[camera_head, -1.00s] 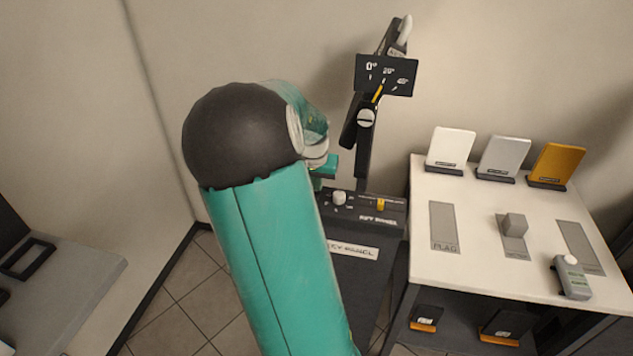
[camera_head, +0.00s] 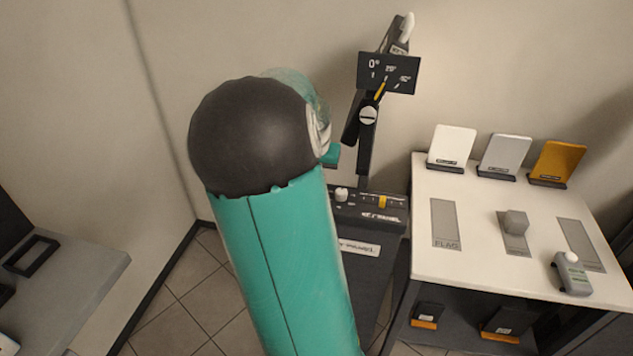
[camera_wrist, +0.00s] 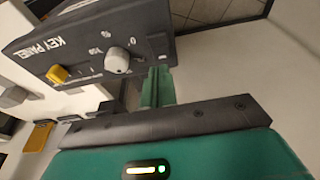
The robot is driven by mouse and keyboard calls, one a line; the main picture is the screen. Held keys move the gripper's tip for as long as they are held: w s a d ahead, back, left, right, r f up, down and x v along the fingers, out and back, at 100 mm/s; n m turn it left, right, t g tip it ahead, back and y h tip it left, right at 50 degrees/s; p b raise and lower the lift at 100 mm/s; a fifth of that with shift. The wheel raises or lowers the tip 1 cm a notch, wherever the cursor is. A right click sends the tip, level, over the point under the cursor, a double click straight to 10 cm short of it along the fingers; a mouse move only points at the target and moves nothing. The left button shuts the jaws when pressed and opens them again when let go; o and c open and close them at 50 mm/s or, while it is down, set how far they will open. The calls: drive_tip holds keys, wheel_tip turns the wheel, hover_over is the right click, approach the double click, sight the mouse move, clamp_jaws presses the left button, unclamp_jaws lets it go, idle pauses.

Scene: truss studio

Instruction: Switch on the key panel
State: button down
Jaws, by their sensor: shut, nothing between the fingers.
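The key panel (camera_head: 372,222) is a dark box on a stand, mostly right of my arm in the head view. Its top carries a white knob (camera_head: 341,195) and a yellow slider (camera_head: 383,202). In the wrist view the key panel (camera_wrist: 150,22) shows upside down, with the white knob (camera_wrist: 118,60) beside 0 and I marks and the yellow slider (camera_wrist: 57,74) farther left. My gripper (camera_wrist: 157,84) is shut and empty, its teal fingers just right of the knob in that view. I cannot tell whether they touch the panel. My arm hides most of the gripper in the head view.
A post with a black dial sign (camera_head: 389,73) rises behind the panel. A white table (camera_head: 475,225) on the right holds three upright plates, a grey block (camera_head: 516,222) and a small grey device (camera_head: 572,274). A grey bench (camera_head: 75,285) stands left; tiled floor lies between.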

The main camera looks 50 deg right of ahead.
wheel_tip(320, 180, up, 11)
idle(0.3)
drive_tip(key=shift+a, duration=0.1)
idle(0.4)
drive_tip(key=w+a+r+n+t+y, duration=0.1)
drive_tip(key=a+n+t, duration=0.15)
drive_tip(key=a, duration=0.95)
drive_tip(key=w+a+r+n+t+y, duration=0.15)
drive_tip(key=a+n, duration=0.25)
drive_tip(key=a, duration=0.8)
drive_tip(key=s+a+f+n, duration=0.1)
drive_tip(key=s+a+n, duration=0.2)
drive_tip(key=a, duration=0.6)
drive_tip(key=s+a+f+n, duration=0.1)
drive_tip(key=s+a+n, duration=0.3)
drive_tip(key=s+a, duration=0.2)
drive_tip(key=a, duration=0.2)
drive_tip(key=shift+s+a+f, duration=0.25)
drive_tip(key=shift+a+f, duration=0.1)
drive_tip(key=shift+f, duration=0.05)
